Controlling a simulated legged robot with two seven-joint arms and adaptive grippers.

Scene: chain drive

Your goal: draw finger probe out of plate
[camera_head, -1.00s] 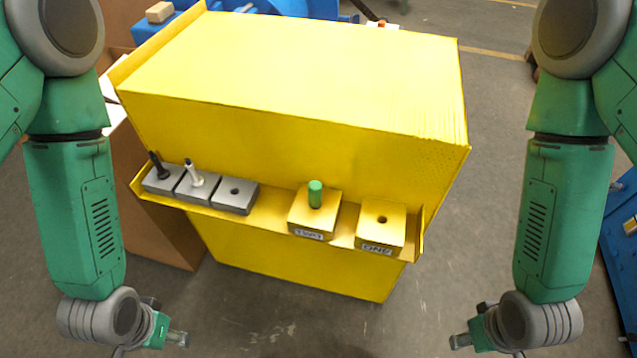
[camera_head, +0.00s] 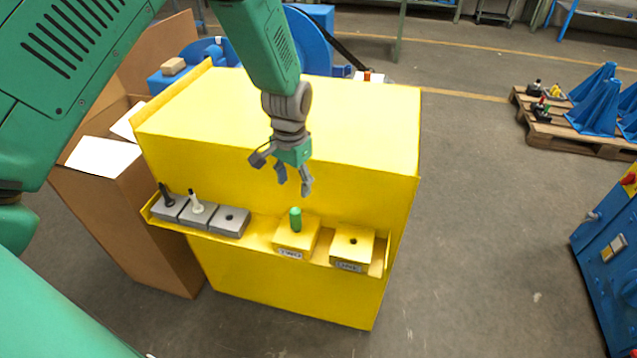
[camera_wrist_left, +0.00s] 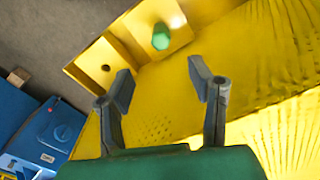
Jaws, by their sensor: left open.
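A green peg (camera_head: 295,219), taken to be the finger probe, stands upright in a yellow block (camera_head: 295,240) on the shelf of the yellow box. It also shows in the left wrist view (camera_wrist_left: 161,37). My left gripper (camera_head: 294,188) is open and empty, above and a little behind the peg, apart from it. In the left wrist view its two fingers (camera_wrist_left: 165,84) are spread, with the peg beyond them. A second yellow block (camera_head: 345,252) with an empty hole sits to the right. My right gripper is not in view.
The yellow box (camera_head: 380,135) rises behind the shelf. A cardboard box (camera_head: 150,245) stands at left.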

